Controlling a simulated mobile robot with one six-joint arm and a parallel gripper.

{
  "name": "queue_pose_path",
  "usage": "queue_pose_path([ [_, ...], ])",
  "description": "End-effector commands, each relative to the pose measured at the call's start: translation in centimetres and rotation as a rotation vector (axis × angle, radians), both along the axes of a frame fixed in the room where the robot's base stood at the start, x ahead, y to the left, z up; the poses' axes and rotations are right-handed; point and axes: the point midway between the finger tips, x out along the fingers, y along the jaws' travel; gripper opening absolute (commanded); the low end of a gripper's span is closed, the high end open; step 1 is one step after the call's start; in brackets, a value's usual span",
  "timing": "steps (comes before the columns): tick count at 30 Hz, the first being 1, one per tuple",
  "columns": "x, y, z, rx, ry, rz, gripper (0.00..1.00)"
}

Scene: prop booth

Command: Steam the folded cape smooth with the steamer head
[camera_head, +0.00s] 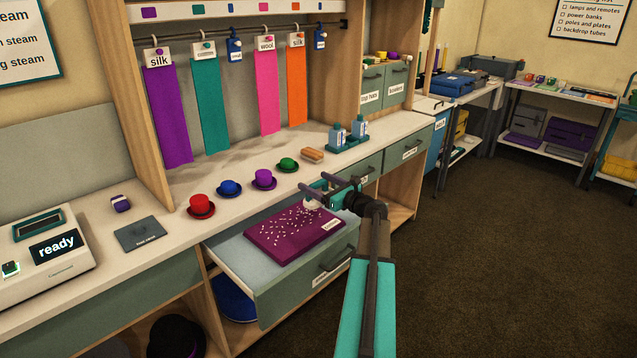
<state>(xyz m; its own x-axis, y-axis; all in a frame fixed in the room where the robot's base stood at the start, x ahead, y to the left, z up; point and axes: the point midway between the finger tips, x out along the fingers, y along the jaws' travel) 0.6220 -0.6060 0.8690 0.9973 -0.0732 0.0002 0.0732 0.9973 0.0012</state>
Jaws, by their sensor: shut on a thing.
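The folded cape (275,236) is a flat purple bundle lying in the open drawer (235,250). White specks or short marks cover much of its top, and a small white label is at its right end. My gripper (318,193) is above the cape's far right part, shut on a small pale, rounded thing (311,205) that appears to be the steamer head. The pale thing is at or just above the cloth; I cannot tell if it touches. The jaws partly hide it.
A machine reading "ready" (45,250) stands on the counter at left, beside a dark pad (141,233). Small hats, including a red hat (201,206), line the counter edge behind the drawer. Coloured cloths, including a teal cloth (210,105), hang above. Bottles (360,127) stand farther right.

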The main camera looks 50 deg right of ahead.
Motion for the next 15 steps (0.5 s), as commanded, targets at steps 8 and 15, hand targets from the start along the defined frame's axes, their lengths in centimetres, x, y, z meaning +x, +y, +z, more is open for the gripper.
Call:
queue_pose_path([
  [8, 0.0, 0.0, -0.9, 0.000, -0.002, 0.000, 0.24],
  [15, 0.0, 0.0, -1.7, 0.000, -0.002, 0.000, 0.24],
])
